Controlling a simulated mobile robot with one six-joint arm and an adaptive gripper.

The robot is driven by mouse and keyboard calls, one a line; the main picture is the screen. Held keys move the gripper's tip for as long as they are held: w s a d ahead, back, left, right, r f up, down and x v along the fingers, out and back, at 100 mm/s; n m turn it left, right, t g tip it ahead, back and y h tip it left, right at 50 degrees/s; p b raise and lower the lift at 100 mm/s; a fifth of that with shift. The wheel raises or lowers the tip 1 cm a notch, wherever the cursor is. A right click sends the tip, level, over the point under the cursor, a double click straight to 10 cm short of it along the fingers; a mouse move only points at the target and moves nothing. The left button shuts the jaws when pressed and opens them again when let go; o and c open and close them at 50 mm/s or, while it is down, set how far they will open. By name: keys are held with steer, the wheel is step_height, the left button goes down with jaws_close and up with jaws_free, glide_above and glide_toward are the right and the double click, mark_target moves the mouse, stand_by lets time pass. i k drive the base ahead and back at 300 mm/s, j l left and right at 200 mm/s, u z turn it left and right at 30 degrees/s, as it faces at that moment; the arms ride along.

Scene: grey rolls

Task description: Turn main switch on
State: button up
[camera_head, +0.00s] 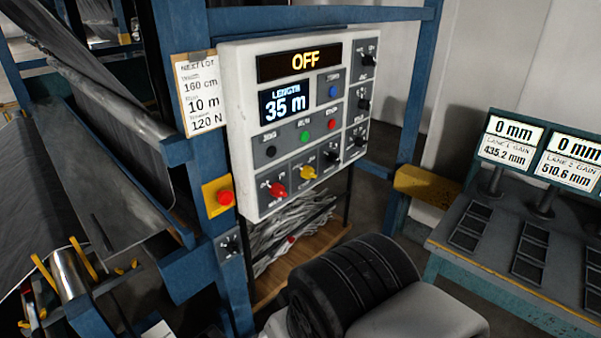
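The control panel (240,130) is a white box with grey plates, mounted on a blue frame. Its top display (300,62) reads OFF in yellow letters. A red rotary knob (278,190) sits at the panel's lower left; the small label under it seems to read MAIN. Its exact pointer position is too small to tell. A yellow rotary knob (308,172) is to its right. My gripper is not in view; black and light grey parts at the bottom centre look like my own arm, below and in front of the panel.
A length display (285,102) reads 35 m. Blue, black, green and red buttons and several black knobs share the panel. A red stop button (226,197) on a yellow plate is left of it. A paper note (198,93) hangs beside it. A console (520,240) stands right.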

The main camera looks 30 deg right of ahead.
mark_target(277, 190)
steer(key=k+l+z, duration=0.1)
steer(key=l+z, duration=0.5)
steer(key=z, duration=0.15)
steer(key=l+z, duration=0.35)
steer(key=k, duration=0.05)
